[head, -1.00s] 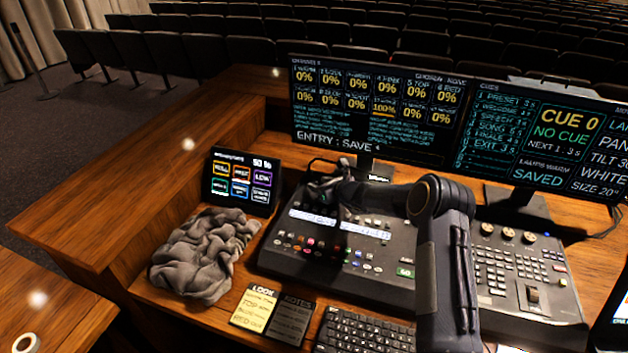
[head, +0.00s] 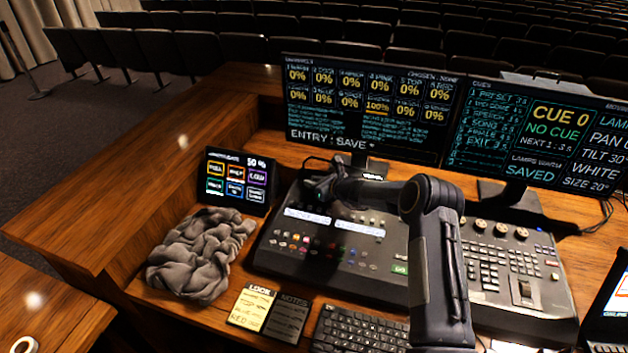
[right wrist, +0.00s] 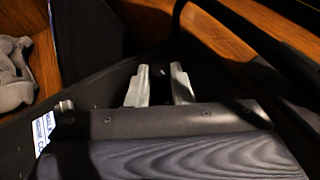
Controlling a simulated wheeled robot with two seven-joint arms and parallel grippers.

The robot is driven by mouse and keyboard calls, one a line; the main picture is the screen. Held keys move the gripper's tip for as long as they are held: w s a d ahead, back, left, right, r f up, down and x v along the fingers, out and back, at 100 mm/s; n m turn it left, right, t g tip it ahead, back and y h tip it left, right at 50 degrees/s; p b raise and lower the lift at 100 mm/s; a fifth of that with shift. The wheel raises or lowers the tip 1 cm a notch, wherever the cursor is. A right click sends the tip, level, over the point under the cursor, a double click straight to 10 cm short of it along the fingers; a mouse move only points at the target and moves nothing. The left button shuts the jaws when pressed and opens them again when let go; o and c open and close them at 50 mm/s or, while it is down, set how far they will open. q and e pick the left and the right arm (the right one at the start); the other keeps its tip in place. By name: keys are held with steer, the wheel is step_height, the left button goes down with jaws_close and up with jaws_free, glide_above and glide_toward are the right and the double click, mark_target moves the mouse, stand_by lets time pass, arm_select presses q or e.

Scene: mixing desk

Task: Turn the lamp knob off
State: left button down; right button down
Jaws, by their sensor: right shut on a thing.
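The lighting console (head: 345,250) is a dark desk unit with rows of small buttons. My right arm reaches over it, with the right gripper (head: 314,190) at its back left corner. In the right wrist view the two pale fingers (right wrist: 161,88) stand a small gap apart at the console's back edge. They are shut on a small dark thing between them, apparently the lamp knob (right wrist: 161,74), mostly hidden by the fingers and shadow. The knob's pointer cannot be made out. A thin dark curved stem (head: 320,161) rises just behind the gripper. My left gripper is not in view.
Two large monitors (head: 365,105) stand close behind the console. Note cards (head: 268,313) and a keyboard (head: 355,330) are in front. A second control panel (head: 510,270) is at right.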

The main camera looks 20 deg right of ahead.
steer(key=shift+w+d+r+n+y, duration=0.1)
steer(key=shift+r+n+y, duration=0.2)
steer(key=shift+y, duration=0.1)
steer(key=shift+w+f+n+g+b, duration=0.1)
steer(key=shift+f+n+g+b, duration=0.15)
steer(key=shift+n+g+b, duration=0.05)
steer(key=shift+d+y+b, duration=0.1)
steer(key=shift+y+b, duration=0.3)
steer(key=shift+y, duration=0.1)
steer(key=shift+r+n+g, duration=0.1)
steer(key=shift+n+g, duration=0.3)
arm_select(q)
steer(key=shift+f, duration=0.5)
arm_select(e)
steer(key=c, duration=1.3)
jaws_free()
